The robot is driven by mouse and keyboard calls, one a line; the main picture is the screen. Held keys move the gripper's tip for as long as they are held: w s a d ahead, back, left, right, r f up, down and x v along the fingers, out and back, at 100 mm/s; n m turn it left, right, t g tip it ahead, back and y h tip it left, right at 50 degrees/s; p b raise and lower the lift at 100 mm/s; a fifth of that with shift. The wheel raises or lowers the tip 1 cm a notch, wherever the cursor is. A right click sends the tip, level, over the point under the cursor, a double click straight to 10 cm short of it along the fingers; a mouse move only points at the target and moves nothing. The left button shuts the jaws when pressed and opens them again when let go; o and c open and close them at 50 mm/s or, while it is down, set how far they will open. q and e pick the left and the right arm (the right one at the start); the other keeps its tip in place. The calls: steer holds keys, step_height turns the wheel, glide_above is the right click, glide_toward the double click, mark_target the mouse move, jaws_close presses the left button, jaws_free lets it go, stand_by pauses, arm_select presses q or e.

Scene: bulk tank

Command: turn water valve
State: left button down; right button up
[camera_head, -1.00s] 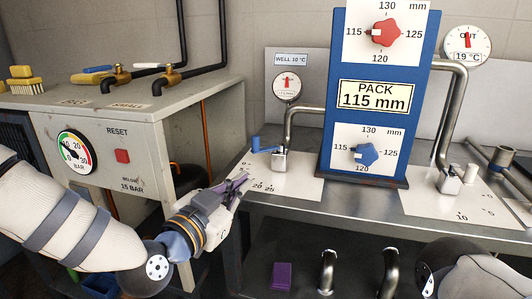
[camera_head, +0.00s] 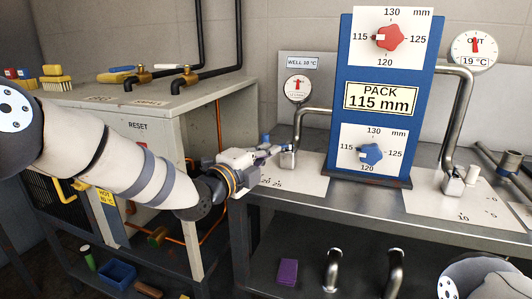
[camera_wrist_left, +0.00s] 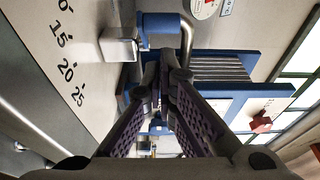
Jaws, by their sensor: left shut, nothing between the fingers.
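The valve with a blue lever (camera_head: 265,140) stands on the white scale plate (camera_head: 300,181) below the WELL 10 °C gauge. Its metal block (camera_head: 288,159) shows at the pipe's foot. My left gripper (camera_head: 276,150) is shut and empty, its fingertips close beside the valve and partly hiding the lever. In the left wrist view the blue lever (camera_wrist_left: 158,29) and metal block (camera_wrist_left: 119,46) lie just beyond the fingertips (camera_wrist_left: 165,68); I cannot tell whether they touch. The right arm shows at the lower right, its gripper out of view.
A blue PACK 115 mm panel (camera_head: 345,80) with red and blue knobs stands right of the valve. A second pipe and block (camera_head: 453,184) stand on the right plate. The grey cabinet (camera_head: 150,110) is at left. A purple block (camera_head: 287,272) lies on the lower shelf.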

arm_select(q)
steer(key=shift+w+a, duration=0.15)
steer(key=shift+w, duration=0.65)
arm_select(e)
steer(key=shift+s+f, duration=0.2)
arm_select(q)
steer(key=shift+r, duration=0.1)
steer(key=shift+w+a, duration=0.25)
steer(key=shift+w, duration=0.1)
steer(key=shift+w+a+b, duration=0.25)
steer(key=shift+w+b, duration=0.15)
arm_select(e)
steer(key=shift+s+f, duration=0.25)
steer(key=shift+f, duration=0.05)
